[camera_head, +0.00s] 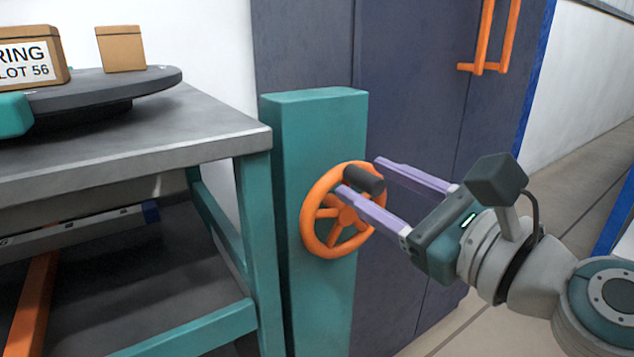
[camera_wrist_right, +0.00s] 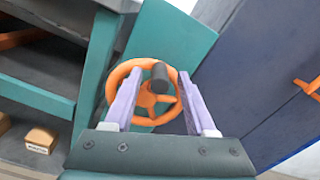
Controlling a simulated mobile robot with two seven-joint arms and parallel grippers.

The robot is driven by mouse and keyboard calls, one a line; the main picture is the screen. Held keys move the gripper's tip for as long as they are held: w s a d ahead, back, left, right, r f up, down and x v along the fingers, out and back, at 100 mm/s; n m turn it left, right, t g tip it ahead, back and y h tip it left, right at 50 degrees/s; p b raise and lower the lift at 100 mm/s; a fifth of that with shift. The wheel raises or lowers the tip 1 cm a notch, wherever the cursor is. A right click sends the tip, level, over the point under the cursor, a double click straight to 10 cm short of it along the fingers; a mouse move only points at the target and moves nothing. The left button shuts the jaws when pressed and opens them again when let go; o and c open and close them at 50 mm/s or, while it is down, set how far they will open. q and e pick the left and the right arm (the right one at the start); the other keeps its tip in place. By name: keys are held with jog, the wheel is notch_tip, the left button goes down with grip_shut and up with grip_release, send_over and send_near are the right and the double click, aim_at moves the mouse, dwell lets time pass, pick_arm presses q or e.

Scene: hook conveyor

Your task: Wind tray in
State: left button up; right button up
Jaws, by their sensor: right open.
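An orange handwheel (camera_head: 308,218) with a dark crank knob (camera_head: 366,180) is mounted on a teal post (camera_head: 315,120). The knob sticks out from the upper right of the rim in the head view. My right gripper (camera_head: 362,176) is open, with its two lilac fingers pointing at the wheel and the knob between or just beyond the fingertips. In the right wrist view the orange wheel (camera_wrist_right: 116,78) and the knob (camera_wrist_right: 160,76) show between the open fingers; I cannot tell whether either finger touches the knob. No tray can be clearly made out.
A grey-topped table (camera_head: 150,130) with teal legs stands left of the post. It bears a dark round turntable (camera_head: 110,85) with cardboard boxes (camera_head: 121,50). A dark cabinet (camera_head: 410,90) with an orange handle (camera_head: 484,40) stands behind. Floor is clear at right.

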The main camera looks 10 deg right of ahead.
jog(key=b+v, duration=0.2)
jog(key=v, duration=0.8)
jog(key=shift+r, duration=0.1)
